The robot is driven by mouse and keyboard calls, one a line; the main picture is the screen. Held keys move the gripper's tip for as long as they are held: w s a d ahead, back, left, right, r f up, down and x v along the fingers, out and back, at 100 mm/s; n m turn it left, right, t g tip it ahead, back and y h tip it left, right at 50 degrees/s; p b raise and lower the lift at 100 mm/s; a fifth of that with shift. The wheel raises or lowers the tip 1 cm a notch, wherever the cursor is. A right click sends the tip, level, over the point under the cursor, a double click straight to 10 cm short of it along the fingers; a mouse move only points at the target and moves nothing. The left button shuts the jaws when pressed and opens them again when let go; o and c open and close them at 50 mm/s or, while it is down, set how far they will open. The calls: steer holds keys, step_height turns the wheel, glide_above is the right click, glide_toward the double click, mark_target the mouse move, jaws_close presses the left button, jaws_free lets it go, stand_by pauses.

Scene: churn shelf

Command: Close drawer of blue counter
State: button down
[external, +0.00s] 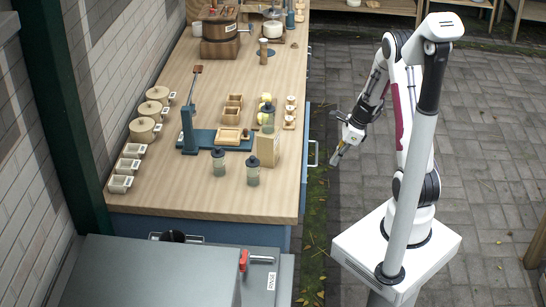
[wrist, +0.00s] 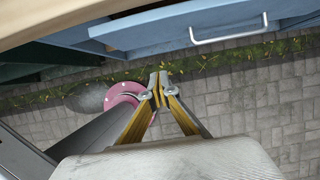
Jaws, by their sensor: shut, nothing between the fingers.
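The blue counter has a pale wooden top (external: 225,195) and blue sides (external: 205,230). In the wrist view its blue drawer front (wrist: 150,32) runs across the top and appears to stand out from the counter's side, so the drawer looks partly open. A white bar handle (wrist: 228,36) is on that front, and a handle also shows at the counter's right edge in the external view (external: 312,154). My gripper (wrist: 158,86) is shut and empty, apart from the drawer front. In the external view my gripper (external: 338,157) is right of the handle, over the paving.
Jars (external: 253,171), pots, wooden boxes and a blue-based press (external: 190,130) stand on the counter. A grey cabinet (external: 150,275) is at the front left. Open brick paving (external: 480,150) lies right of the counter, with a mossy strip (external: 316,210) along its foot.

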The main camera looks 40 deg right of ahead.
steer(key=shift+f, duration=0.2)
steer(key=w+a+f, duration=0.5)
steer(key=f, duration=0.4)
steer(key=shift+w+a, duration=0.2)
steer(key=shift+w, duration=0.05)
stand_by(0.8)
steer(key=shift+w+a, duration=0.1)
steer(key=shift+w+a+r, duration=0.1)
steer(key=shift+w+a, duration=1.6)
steer(key=shift+a, duration=0.05)
steer(key=shift+a, duration=0.1)
